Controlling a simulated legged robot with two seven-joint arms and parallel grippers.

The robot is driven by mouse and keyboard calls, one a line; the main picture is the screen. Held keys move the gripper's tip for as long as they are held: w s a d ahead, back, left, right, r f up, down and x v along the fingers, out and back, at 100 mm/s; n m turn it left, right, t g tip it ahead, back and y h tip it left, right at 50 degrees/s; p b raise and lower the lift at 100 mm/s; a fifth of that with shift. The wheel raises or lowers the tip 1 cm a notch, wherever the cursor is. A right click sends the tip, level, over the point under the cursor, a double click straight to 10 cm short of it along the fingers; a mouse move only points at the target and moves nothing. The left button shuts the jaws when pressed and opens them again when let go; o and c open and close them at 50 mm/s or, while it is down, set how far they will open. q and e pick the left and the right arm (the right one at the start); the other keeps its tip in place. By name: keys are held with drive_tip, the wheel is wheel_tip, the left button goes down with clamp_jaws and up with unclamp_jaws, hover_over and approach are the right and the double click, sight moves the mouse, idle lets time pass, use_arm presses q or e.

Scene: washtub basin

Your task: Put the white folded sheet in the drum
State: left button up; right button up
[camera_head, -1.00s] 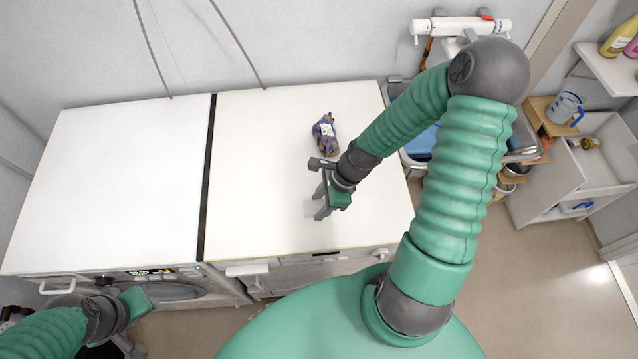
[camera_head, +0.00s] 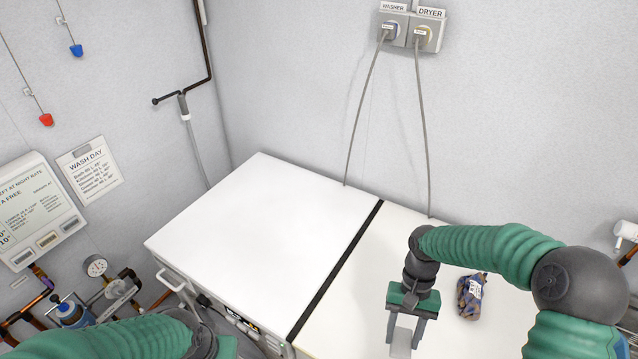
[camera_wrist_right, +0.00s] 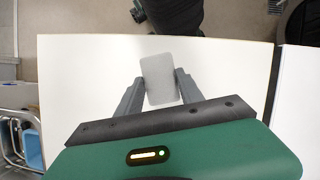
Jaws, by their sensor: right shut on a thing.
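The white folded sheet shows as a small pale rectangle (camera_head: 401,343) between the fingers of my right gripper (camera_head: 404,330). In the right wrist view the sheet (camera_wrist_right: 160,80) sits flat between both fingertips, over the white machine top. My right gripper is shut on it. My left arm comes in at the bottom left of the head view; its gripper (camera_head: 222,347) is mostly cut off by the lower edge, and its fingers are hidden. The drum opening is not visible now.
Two white machine tops (camera_head: 250,230) stand side by side with a dark gap (camera_head: 335,270) between them. The left top is clear. A dark patterned bundle (camera_head: 471,297) lies on the right top beside my right arm. A handle (camera_head: 170,279) and control panel (camera_head: 240,322) line the left machine's front.

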drive_tip(key=shift+w+r+n+h, duration=0.4)
drive_tip(key=shift+r+n, duration=0.1)
drive_tip(key=shift+n, duration=0.4)
drive_tip(key=shift+r+n, duration=0.4)
drive_tip(key=shift+n, duration=0.2)
drive_tip(key=shift+w+d, duration=0.1)
drive_tip(key=shift+f, duration=0.1)
